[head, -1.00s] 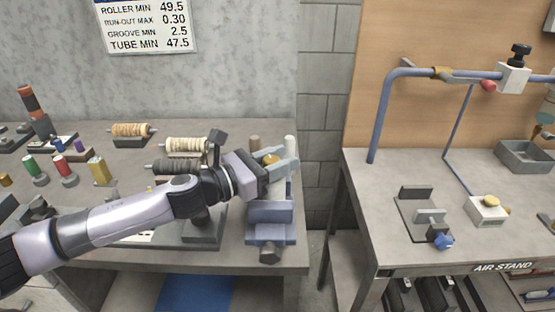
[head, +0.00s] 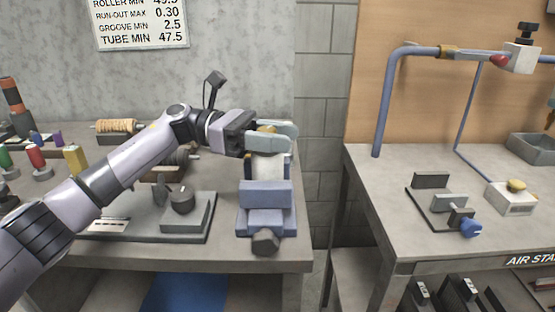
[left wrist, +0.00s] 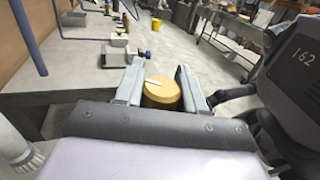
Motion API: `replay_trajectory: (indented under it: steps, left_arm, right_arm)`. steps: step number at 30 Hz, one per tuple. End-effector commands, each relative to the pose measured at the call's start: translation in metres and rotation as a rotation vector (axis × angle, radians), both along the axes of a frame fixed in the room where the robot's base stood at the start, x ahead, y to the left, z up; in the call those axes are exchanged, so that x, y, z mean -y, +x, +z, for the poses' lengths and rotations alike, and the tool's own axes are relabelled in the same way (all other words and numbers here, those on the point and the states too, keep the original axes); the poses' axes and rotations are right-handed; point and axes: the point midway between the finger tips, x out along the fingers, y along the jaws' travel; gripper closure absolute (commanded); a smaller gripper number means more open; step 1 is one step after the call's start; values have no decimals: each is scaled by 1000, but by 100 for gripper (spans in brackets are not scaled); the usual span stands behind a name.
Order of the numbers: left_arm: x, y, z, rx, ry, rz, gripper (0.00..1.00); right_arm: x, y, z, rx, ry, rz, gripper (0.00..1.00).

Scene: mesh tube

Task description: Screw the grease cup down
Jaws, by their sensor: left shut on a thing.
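The grease cup is a round brass-yellow cap (head: 265,128). It shows mostly hidden between the fingers of my left gripper (head: 290,134) in the head view. In the left wrist view the cap (left wrist: 161,94) sits between both fingers, with a pale line marked on its top. My left gripper is shut on the cap's sides, reaching in level from the left. Below it a whitish body (head: 268,172) stands upright behind the blue vise (head: 266,194). The joint under the cap is hidden by the fingers. My right gripper is not in view.
The vise handle (head: 265,240) points to the bench's front edge. A grey fixture (head: 186,215) stands left of the vise, with wound rollers (head: 117,127) behind. A gap separates this bench from the air-stand table (head: 395,190) on the right.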

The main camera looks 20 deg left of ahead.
Motion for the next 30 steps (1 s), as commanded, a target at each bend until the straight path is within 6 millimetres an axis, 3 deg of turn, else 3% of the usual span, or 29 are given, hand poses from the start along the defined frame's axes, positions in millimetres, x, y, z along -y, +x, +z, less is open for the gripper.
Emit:
replay_trajectory:
  steps: [1, 12, 30]
  left_arm:
    - [1, 0, -4, 3, -4, -35, 91]
    - [1, -5, 0, 1, -3, -250, 91]
    - [-1, -9, 1, 0, -2, -431, 91]
  right_arm:
    - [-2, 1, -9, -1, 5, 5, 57]
    - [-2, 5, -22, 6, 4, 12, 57]
    - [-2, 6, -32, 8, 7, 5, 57]
